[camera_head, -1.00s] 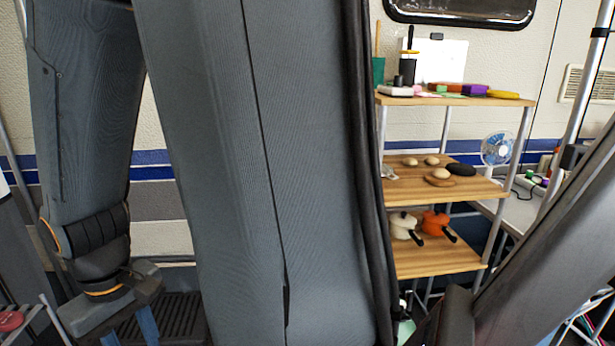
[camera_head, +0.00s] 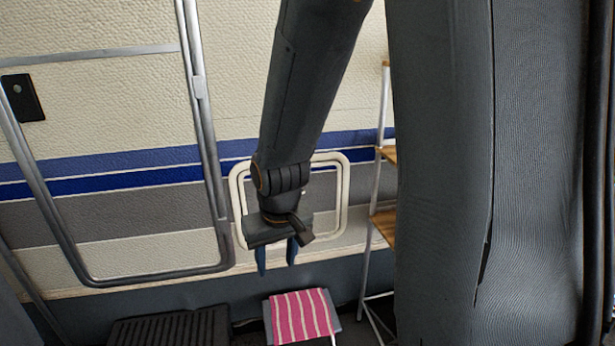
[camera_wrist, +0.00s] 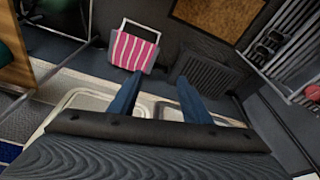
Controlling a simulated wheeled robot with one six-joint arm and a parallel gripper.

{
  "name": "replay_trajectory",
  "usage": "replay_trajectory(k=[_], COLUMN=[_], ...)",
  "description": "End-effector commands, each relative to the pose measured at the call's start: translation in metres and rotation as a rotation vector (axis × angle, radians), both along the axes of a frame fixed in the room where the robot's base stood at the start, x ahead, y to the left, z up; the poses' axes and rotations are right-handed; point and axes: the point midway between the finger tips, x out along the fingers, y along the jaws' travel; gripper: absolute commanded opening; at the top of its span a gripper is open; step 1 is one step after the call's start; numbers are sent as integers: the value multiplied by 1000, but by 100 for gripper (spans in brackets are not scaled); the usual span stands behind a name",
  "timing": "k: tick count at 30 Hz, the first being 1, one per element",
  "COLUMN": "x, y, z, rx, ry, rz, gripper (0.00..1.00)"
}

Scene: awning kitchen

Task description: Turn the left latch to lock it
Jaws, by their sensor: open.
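A white rounded hatch frame (camera_head: 345,185) is set low in the camper wall, behind my arm. Its pale frame also shows under the fingers in the wrist view (camera_wrist: 75,98). I cannot make out a left latch; my forearm and wrist cover much of the hatch. My gripper (camera_head: 276,262) hangs pointing down in front of the hatch's lower part. Its two blue fingers are apart with nothing between them, as the wrist view also shows (camera_wrist: 159,80). I cannot tell whether it touches the hatch.
A pink-striped cloth (camera_head: 301,316) lies on a small stool or step below the hatch. A dark ribbed mat or step (camera_head: 170,327) is left of it. A metal tube frame (camera_head: 205,130) stands left against the wall. A wooden shelf's edge (camera_head: 384,228) is at right.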

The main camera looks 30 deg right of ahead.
Motion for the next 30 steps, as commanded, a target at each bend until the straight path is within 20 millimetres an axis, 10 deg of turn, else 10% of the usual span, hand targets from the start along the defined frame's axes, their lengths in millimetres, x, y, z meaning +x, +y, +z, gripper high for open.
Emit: replay_trajectory(k=[6, 13, 21, 30], x=[132, 234, 276, 287], y=[-64, -124, -179, -196], z=[-34, -37, -20, -10], rx=[-44, -113, -197, -228], ry=[-383, -805, -1195, -1325], rz=[-89, -154, -192, -199], gripper=[44, 44, 44, 44])
